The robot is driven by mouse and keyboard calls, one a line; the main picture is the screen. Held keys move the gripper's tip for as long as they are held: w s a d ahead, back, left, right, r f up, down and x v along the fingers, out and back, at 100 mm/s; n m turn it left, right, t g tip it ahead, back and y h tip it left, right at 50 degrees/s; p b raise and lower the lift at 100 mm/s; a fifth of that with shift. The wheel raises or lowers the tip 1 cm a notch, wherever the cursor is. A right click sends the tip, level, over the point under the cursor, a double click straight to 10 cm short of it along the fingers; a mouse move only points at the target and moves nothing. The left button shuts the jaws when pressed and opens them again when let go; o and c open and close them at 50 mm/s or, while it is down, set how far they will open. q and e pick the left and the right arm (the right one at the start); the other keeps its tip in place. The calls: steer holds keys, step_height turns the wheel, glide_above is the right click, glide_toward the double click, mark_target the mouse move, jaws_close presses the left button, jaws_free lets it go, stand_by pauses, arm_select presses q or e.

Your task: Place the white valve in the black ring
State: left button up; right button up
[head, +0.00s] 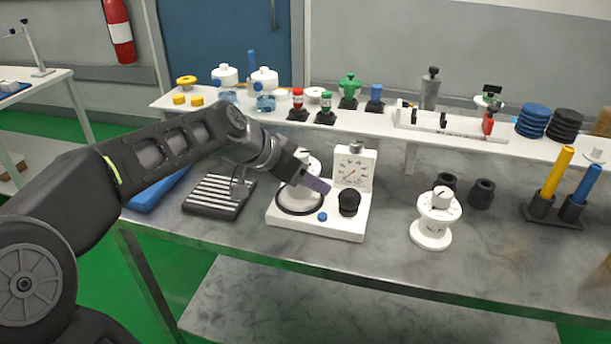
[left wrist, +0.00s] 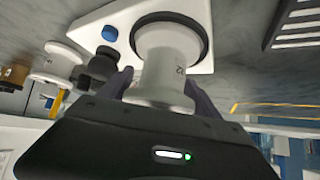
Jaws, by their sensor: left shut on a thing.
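The white valve (left wrist: 168,62) is between the two fingers of my left gripper (left wrist: 160,90), which is shut on it. In the head view my left gripper (head: 308,180) hides the valve's middle; its white top (head: 311,160) shows behind the fingers. The black ring (head: 299,212) lies on the left part of a white base plate (head: 337,230). In the left wrist view the black ring (left wrist: 207,45) curves around the valve's wide lower end. Whether the valve rests fully down in it I cannot tell. My right gripper is not in view.
The base plate also carries a gauge (head: 353,168), a black knob (head: 349,203) and a blue button (head: 322,216). A second white valve (head: 436,218) stands to the right. A slotted dark tray (head: 218,196) lies left. A crowded shelf (head: 385,122) runs behind. The front of the table is clear.

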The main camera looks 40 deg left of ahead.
arm_select(q)
steer(key=o, duration=1.6)
steer(key=shift+o, duration=0.2)
steer(key=shift+r, duration=0.1)
steer(key=shift+r+p, duration=0.15)
steer(key=shift+p, duration=0.25)
steer(key=v, duration=1.2)
steer(key=shift+p, duration=0.3)
